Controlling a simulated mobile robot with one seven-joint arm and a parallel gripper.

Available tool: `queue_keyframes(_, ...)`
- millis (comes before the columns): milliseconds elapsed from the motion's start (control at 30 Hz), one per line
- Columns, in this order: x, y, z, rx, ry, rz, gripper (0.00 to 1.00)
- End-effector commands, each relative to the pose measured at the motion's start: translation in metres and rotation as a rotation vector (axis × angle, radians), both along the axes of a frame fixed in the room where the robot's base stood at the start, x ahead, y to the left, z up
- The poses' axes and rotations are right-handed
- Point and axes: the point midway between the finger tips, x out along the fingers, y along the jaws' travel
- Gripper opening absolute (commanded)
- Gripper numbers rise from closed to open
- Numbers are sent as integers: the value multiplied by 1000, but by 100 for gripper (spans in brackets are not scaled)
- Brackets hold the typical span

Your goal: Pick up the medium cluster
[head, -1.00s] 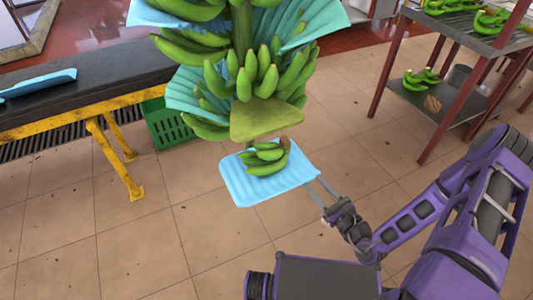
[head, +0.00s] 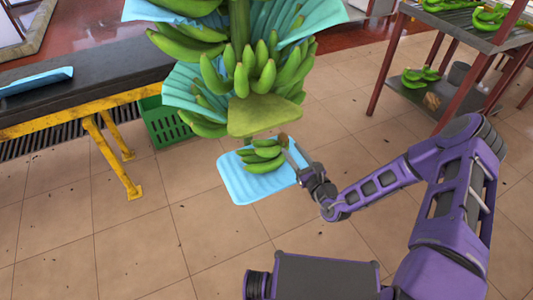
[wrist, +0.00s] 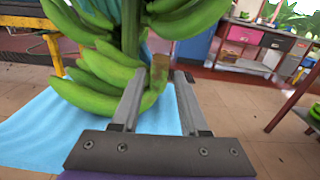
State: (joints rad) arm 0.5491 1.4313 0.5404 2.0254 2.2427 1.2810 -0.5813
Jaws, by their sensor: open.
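A green banana cluster (head: 263,156) lies on a light blue padded tray (head: 237,187) below the hanging stem. Its brown cut crown is at its right end. My gripper (head: 289,146) reaches in from the right, its fingertips at the crown end. In the wrist view my gripper (wrist: 160,85) is open, with its two fingers on either side of the crown and nearest banana of the cluster (wrist: 105,80). I cannot tell whether either finger touches it. The blue tray (wrist: 35,130) shows under the cluster there.
The hanging stem (head: 255,70) with several banana hands and blue sheets is just above the tray, a flat green piece (head: 264,116) at its lower end. A black-topped table (head: 85,80) is left, a green crate (head: 165,125) beneath it. A metal rack (head: 435,60) stands right.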

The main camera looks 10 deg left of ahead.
Motion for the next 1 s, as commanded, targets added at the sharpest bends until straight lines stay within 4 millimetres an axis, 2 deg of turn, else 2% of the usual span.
queue_keyframes(233,31,21,-1,1,-3,1,44)
queue_keyframes(567,37,25,0,1,-1,0,44)
queue_keyframes(800,37,25,0,0,-2,0,1)
queue_keyframes(1000,37,25,0,0,-1,0,0)
